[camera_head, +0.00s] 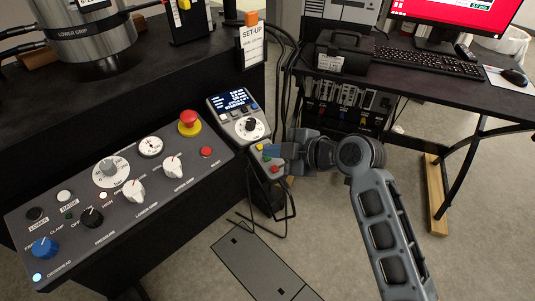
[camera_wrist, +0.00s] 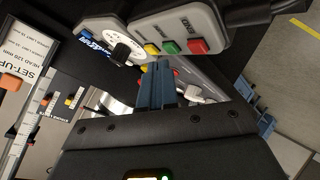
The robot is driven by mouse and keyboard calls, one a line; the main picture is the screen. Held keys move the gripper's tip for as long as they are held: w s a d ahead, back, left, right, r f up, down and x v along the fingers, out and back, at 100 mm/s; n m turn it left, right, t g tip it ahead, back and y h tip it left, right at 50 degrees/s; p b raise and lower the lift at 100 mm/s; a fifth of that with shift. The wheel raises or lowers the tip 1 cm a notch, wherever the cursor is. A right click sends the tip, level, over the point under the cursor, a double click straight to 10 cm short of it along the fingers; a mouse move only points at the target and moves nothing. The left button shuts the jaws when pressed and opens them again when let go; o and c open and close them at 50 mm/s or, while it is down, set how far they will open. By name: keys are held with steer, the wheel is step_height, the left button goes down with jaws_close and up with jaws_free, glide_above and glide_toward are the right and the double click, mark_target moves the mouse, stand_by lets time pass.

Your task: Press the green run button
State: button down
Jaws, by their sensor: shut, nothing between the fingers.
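The handset (camera_head: 238,118) has a screen, a white dial and a row of coloured buttons on its lower end. In the wrist view, the green button (camera_wrist: 170,46) sits between a yellow button (camera_wrist: 151,49) and a red button (camera_wrist: 198,45). My gripper (camera_wrist: 160,66) is shut and empty, its fingertips just below the green button in that picture. In the head view, my gripper (camera_head: 269,151) is over the button end of the handset and partly covers it. I cannot tell whether the fingertips touch the button.
A large control console (camera_head: 120,190) with knobs and a red emergency stop (camera_head: 189,122) stands to the left. A black desk with a keyboard (camera_head: 428,61) and monitor is at the back right. Cables hang beside the handset. The floor to the right is partly clear.

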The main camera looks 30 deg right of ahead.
steer(key=shift+r, duration=0.25)
steer(key=shift+s+d+r+p, duration=0.1)
steer(key=shift+s+r+p, duration=0.1)
steer(key=shift+r+p, duration=0.55)
steer(key=shift+s+d+r+p, duration=0.1)
steer(key=shift+s+r+p, duration=0.15)
steer(key=shift+r+p, duration=0.45)
steer(key=shift+s+r+p, duration=0.2)
steer(key=shift+r+p, duration=0.25)
steer(key=shift+r, duration=0.55)
steer(key=shift+f, duration=0.1)
steer(key=shift+s+f, duration=0.25)
steer(key=s+d+f+m+t+h, duration=0.1)
steer(key=s+d+f+m+h, duration=0.2)
steer(key=s, duration=0.8)
steer(key=s+f+m+t+h, duration=0.1)
steer(key=s+f+m+h, duration=0.15)
steer(key=s+m, duration=0.55)
steer(key=s+a+r+m+t, duration=0.1)
steer(key=s+r+m, duration=0.1)
steer(key=s+r, duration=0.3)
steer(key=s+a+r+m+t, duration=0.1)
steer(key=s+r, duration=0.5)
steer(key=s, duration=0.8)
steer(key=shift+s+a+m, duration=0.3)
steer(key=shift+a+m, duration=0.3)
steer(key=shift+a, duration=0.15)
